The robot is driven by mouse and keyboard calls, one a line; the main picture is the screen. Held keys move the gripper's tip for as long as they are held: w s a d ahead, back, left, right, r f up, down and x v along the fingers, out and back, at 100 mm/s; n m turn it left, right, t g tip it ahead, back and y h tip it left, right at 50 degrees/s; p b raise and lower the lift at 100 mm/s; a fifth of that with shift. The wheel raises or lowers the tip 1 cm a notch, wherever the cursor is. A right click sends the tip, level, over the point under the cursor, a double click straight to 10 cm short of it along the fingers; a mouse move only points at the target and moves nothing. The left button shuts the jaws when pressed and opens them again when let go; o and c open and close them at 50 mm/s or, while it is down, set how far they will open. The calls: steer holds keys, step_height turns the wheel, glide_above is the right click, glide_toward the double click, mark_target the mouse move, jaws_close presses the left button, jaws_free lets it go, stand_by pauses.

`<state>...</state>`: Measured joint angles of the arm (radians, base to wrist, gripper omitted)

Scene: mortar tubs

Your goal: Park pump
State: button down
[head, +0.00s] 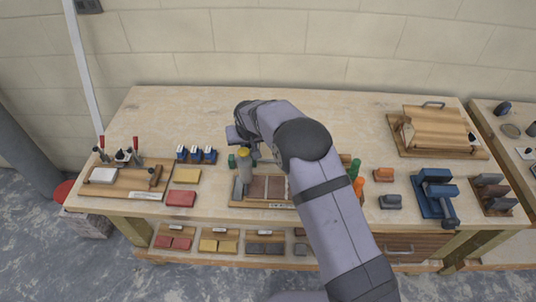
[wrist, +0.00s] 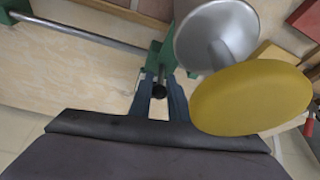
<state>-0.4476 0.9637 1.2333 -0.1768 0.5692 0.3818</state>
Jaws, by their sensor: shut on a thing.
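My gripper (wrist: 160,92) is low at the back left of the tile tray (head: 237,203), partly hidden by my arm in the head view. In the wrist view its two dark blue fingers are shut on a small dark knob (wrist: 159,91) beside a green block (wrist: 157,58). That block also shows in the head view (head: 232,161). A metal bar (wrist: 75,33) leads left towards another green part. A yellow-topped piece (head: 244,152) stands just beside my gripper. In the wrist view its yellow top (wrist: 252,98) and flared silver part (wrist: 212,35) are close. I cannot tell which part is the pump.
To the left are a red block (head: 181,198), a yellow block (head: 187,175), blue pieces (head: 196,154) and a clamp board (head: 120,180). To the right are an orange block (head: 383,174) and a blue stand (head: 436,195). The back of the bench (head: 190,110) is clear.

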steer(key=shift+a+f+b, duration=0.1)
steer(key=shift+a+b, duration=0.25)
steer(key=shift+a, duration=1.2)
steer(key=shift+r, duration=0.2)
steer(key=c, duration=1.9)
jaws_free()
steer(key=shift+a+f, duration=0.1)
steer(key=shift+a, duration=0.05)
steer(key=b+v, duration=0.3)
steer(key=v, duration=0.4)
